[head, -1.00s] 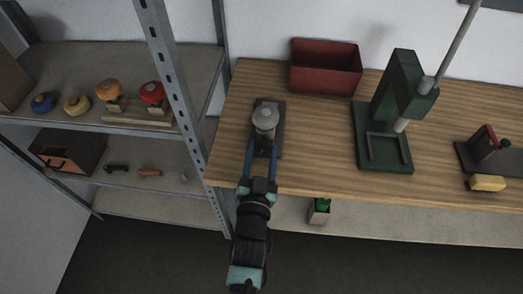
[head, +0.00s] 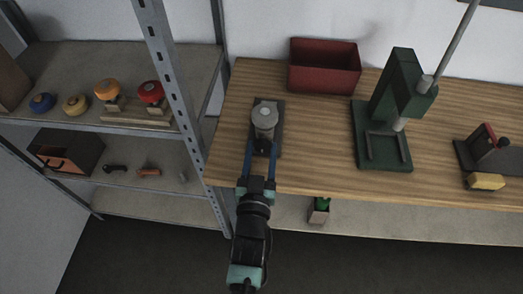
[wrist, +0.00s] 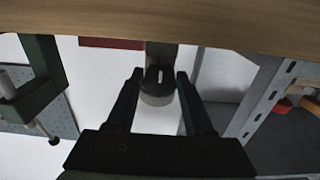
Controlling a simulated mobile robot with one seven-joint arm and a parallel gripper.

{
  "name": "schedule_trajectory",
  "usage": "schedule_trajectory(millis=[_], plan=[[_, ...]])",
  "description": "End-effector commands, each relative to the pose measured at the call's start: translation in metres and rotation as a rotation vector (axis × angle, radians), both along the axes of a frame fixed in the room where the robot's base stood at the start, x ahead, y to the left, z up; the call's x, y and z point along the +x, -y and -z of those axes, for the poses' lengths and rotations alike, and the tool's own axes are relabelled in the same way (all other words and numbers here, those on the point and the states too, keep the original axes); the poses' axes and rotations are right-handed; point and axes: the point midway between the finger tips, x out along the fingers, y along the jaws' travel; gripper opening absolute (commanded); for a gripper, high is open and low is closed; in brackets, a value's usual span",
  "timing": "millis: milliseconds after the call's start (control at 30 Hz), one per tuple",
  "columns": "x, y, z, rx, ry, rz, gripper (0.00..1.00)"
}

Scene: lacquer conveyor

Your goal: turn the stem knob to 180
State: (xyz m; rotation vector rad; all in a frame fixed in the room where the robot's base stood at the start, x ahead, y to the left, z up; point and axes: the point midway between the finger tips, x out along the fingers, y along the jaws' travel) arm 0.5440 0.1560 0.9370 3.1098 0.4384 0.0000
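The stem knob (head: 264,117) is a grey round knob on a dark base plate (head: 276,147) near the left end of the wooden bench. In the wrist view the knob (wrist: 157,96) is a grey cylinder with a pale slot-like mark, seen between the two fingers. My gripper (head: 261,147) reaches toward it from the front edge, its blue fingers spread. In the wrist view my gripper (wrist: 160,74) is open, with a dark finger on each side of the knob and gaps showing. I cannot tell whether the fingertips reach fully around it.
A red bin (head: 324,67) stands behind the knob. A green press (head: 399,90) with a long lever stands to the right, with bare bench between. A metal shelf (head: 165,90) with colored knobs is close on the left. A yellow block (head: 486,181) lies at far right.

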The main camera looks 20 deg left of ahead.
Motion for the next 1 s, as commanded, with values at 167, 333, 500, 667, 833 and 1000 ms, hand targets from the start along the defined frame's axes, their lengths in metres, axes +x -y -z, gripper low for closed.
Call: schedule_trajectory(millis=[167, 333, 500, 667, 833, 1000], plan=[[0.000, 0.000, 0.001, 0.000, -0.002, 0.000, 0.80], [0.000, 0.000, 0.000, 0.001, -0.001, 0.000, 0.80], [-0.003, 0.000, 0.001, 0.001, -0.001, 0.000, 0.80], [-0.020, 0.005, 0.002, 0.001, -0.002, -0.001, 0.80], [-0.052, 0.014, 0.002, 0.000, -0.004, -0.002, 0.80], [-0.083, 0.023, 0.002, 0.000, -0.003, -0.002, 0.80]])
